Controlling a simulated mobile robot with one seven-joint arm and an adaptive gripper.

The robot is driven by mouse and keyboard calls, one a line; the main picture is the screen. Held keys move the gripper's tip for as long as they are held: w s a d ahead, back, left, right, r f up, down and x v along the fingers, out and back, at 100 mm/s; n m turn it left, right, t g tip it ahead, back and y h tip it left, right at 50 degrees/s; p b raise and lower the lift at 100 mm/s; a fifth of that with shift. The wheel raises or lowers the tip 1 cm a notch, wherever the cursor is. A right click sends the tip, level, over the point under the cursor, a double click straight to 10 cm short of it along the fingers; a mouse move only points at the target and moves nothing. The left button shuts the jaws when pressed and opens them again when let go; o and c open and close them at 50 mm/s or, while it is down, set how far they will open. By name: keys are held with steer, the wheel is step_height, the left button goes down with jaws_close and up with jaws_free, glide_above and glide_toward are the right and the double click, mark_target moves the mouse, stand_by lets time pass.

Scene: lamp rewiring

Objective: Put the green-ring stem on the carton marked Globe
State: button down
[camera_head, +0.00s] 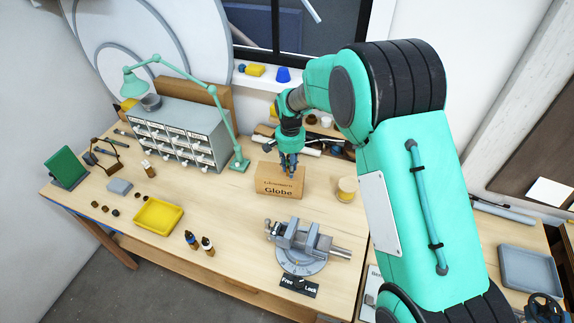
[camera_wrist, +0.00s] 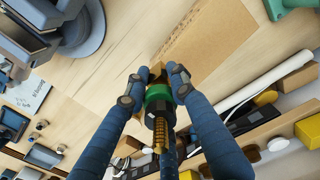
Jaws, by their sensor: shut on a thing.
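The carton marked Globe (camera_head: 280,188) is a brown box on the workbench, its printed side facing the front. Its brown top (camera_wrist: 212,35) also shows at the top of the wrist view. My gripper (camera_head: 288,170) is at the carton's back edge, pointing down. In the wrist view my gripper (camera_wrist: 156,84) is shut on the green-ring stem (camera_wrist: 158,97), which has a green band, a brass-coloured end and a threaded brass part. The stem's end is close to the carton's edge in that view; I cannot tell whether they touch. The stem is too small to make out in the head view.
A grey vise (camera_head: 305,240) stands in front of the carton, and a small jar (camera_head: 346,190) to its right. A drawer cabinet (camera_head: 175,135) and green lamp (camera_head: 133,84) are to the left. A yellow tray (camera_head: 158,216) lies at front left, with bare bench between.

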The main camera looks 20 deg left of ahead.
mark_target(287, 159)
steer(key=shift+w+a+f+p, duration=0.1)
steer(key=shift+w+a, duration=0.35)
steer(key=shift+w, duration=0.2)
steer(key=shift+w+a+p, duration=0.15)
steer(key=shift+w+a, duration=0.25)
steer(key=shift+w, duration=0.3)
steer(key=shift+w+a+f+p, duration=0.1)
steer(key=shift+w+a, duration=0.35)
steer(key=shift+w, duration=0.2)
steer(key=shift+f+p, duration=0.4)
steer(key=shift+f, duration=1.3)
steer(key=c, duration=1.5)
jaws_free()
steer(key=shift+f, duration=0.15)
steer(key=shift+o, duration=0.2)
step_height(287, 159, up, 12)
steer(key=b, duration=0.1)
steer(key=shift+b, duration=0.4)
